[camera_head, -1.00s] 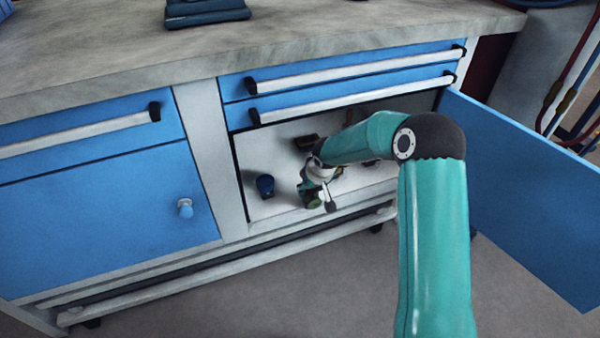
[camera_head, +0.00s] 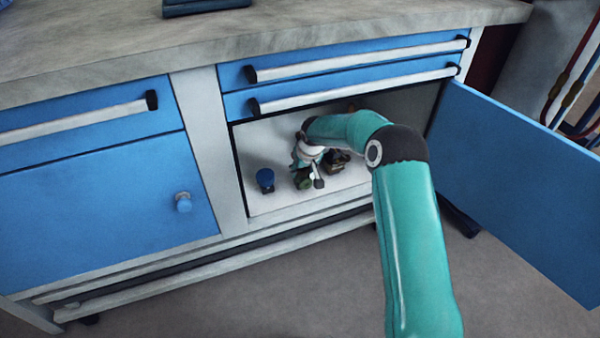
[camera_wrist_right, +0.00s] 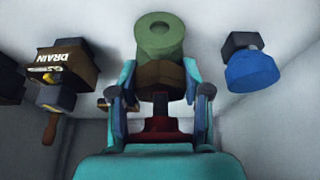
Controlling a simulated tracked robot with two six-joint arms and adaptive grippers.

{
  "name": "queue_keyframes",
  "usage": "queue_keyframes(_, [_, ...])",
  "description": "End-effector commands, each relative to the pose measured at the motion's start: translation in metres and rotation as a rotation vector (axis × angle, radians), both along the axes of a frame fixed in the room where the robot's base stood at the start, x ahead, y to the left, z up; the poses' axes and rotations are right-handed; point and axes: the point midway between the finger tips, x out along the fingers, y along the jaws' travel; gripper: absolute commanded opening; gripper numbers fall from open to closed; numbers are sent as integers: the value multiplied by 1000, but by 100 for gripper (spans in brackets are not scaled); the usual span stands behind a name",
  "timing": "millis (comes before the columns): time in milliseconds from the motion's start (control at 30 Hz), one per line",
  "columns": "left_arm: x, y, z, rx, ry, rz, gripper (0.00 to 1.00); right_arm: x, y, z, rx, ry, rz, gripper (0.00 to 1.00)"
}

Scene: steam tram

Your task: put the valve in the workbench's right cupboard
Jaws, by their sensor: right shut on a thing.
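The workbench's right cupboard (camera_head: 276,137) is open, its blue door (camera_head: 520,190) swung out to the right. My right arm reaches into it from the front. My right gripper (camera_head: 305,182) is inside, low over the cupboard's pale floor, and shut on the valve. In the right wrist view the valve (camera_wrist_right: 160,38) has a green round end with a hole, a brown hex body and a dark red part between the fingers. In the head view it is small and partly hidden by the gripper. I cannot tell whether it touches the floor. My left gripper is not in view.
A blue-topped fitting (camera_head: 265,178) stands left of the gripper in the cupboard. A dark brown piece marked DRAIN (camera_wrist_right: 68,68) is on the other side, close by. Drawers with pale handles (camera_head: 355,61) run above the opening. The left cupboard (camera_head: 100,215) is shut.

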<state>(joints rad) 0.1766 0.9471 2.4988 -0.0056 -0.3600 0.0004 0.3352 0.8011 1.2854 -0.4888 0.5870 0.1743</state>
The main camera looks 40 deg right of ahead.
Motion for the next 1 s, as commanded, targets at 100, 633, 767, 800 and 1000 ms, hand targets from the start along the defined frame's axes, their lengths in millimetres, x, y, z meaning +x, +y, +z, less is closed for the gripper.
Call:
queue_keyframes(100, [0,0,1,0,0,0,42,1,-1,3,-2,-6,0,0])
queue_keyframes(633, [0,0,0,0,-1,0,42,0,0,0,-1,-1,1,73])
queue_keyframes(767, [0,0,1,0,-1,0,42,0,0,2,-1,-1,1,73])
queue_keyframes(800, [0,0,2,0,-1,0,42,0,1,3,-1,-1,1,73])
queue_keyframes(1000, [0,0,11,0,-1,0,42,-7,2,25,-1,-3,1,73])
